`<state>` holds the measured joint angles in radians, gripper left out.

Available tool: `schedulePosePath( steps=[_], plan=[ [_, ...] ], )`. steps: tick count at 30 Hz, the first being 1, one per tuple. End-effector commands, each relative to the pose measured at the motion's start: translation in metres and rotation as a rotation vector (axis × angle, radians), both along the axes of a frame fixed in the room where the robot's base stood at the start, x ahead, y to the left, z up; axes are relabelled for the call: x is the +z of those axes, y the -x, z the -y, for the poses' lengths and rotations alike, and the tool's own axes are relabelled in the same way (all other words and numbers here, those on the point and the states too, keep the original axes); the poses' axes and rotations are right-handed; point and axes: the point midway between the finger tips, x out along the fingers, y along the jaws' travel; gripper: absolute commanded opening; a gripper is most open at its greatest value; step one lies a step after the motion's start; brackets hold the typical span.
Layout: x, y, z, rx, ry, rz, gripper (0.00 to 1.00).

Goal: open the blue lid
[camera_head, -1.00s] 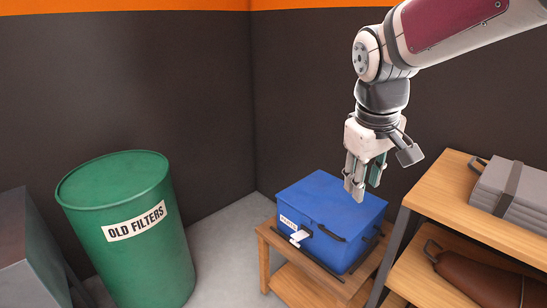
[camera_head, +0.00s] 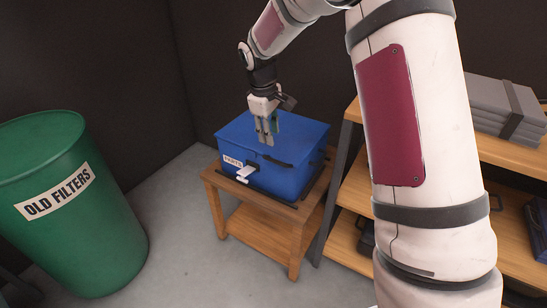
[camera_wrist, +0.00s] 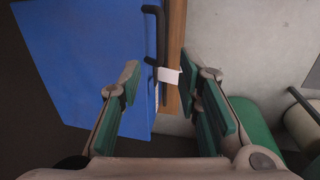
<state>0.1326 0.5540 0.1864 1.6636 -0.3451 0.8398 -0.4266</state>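The blue lid (camera_head: 300,133) lies shut on a blue box (camera_head: 285,180) labelled "PARTS". The box has a dark handle (camera_head: 277,161) and a white latch-like piece (camera_head: 246,172) on its front. My gripper (camera_head: 268,138) points down over the front part of the lid; whether it touches the lid is unclear. In the wrist view my gripper (camera_wrist: 160,78) has its fingers spread with nothing held. There the blue lid (camera_wrist: 85,60) is at left, and the dark handle (camera_wrist: 161,35) and white piece (camera_wrist: 168,75) appear between the fingertips, beyond them.
The box stands on a small wooden table (camera_head: 258,218). A green "OLD FILTERS" drum (camera_head: 75,220) stands at left. A wooden shelf (camera_head: 490,150) with grey cases (camera_head: 495,105) is close on the right. Dark walls stand behind. Grey floor (camera_head: 180,230) is free between drum and table.

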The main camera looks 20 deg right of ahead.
Motion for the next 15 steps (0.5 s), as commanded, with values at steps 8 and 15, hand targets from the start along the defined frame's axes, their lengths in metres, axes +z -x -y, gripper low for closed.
schedulePosePath(
  steps=[8,15],
  plan=[
    [-0.058,-0.006,0.009,-0.002,0.000,-0.005,0.31],
    [-0.094,-0.011,0.015,-0.002,0.000,-0.003,0.31]
  ],
)
